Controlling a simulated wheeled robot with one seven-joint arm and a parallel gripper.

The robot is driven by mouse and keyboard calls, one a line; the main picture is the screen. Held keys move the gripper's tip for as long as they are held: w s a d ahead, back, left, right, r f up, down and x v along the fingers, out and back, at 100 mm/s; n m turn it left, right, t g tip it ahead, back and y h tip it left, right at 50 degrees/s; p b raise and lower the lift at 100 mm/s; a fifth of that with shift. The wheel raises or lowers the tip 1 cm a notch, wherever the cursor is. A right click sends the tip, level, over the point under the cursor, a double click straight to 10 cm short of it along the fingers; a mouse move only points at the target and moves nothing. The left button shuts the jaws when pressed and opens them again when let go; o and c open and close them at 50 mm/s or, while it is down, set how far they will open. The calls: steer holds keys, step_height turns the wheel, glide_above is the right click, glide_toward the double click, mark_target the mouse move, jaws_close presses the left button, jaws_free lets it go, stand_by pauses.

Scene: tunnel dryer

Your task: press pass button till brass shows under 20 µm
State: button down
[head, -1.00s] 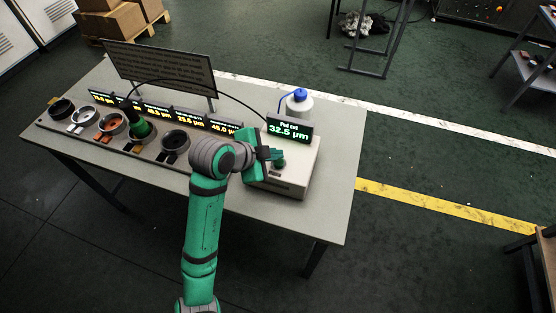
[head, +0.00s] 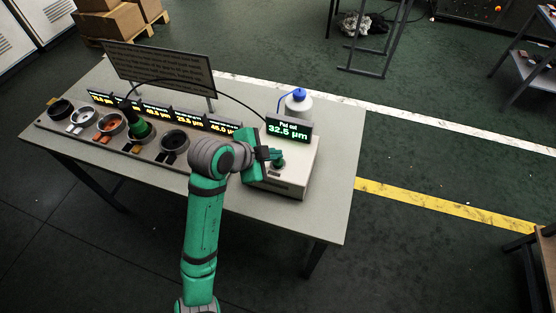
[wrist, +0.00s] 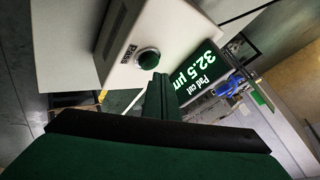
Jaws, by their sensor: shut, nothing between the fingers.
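The pass button is a round green button (wrist: 148,59) on the pale control box (wrist: 115,40), labelled "Pass" in the wrist view. My gripper (wrist: 160,95) is shut and empty, with its fingertips just beside the button. In the head view my gripper (head: 277,158) is over the box top and hides the button at least partly. The box display (head: 288,130) reads 32.5 µm, also in the wrist view (wrist: 196,72).
Several dishes stand in a row, including a white one (head: 83,117), an orange one (head: 109,126) and a black one (head: 174,141). Small displays (head: 188,118) behind them are hard to read. A cable arcs over the bench. A blue-capped bottle (head: 298,104) stands behind the box.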

steer(key=shift+w, duration=0.15)
steer(key=shift+a, duration=0.25)
steer(key=shift+s+d+f, duration=0.2)
steer(key=shift+d+f, duration=0.15)
steer(key=shift+d, duration=0.3)
steer(key=shift+a+f, duration=0.15)
steer(key=shift+f, duration=0.45)
stand_by(0.7)
steer(key=shift+r, duration=0.15)
steer(key=shift+s+a+r, duration=0.1)
steer(key=shift+a+r, duration=0.15)
steer(key=shift+r, duration=0.55)
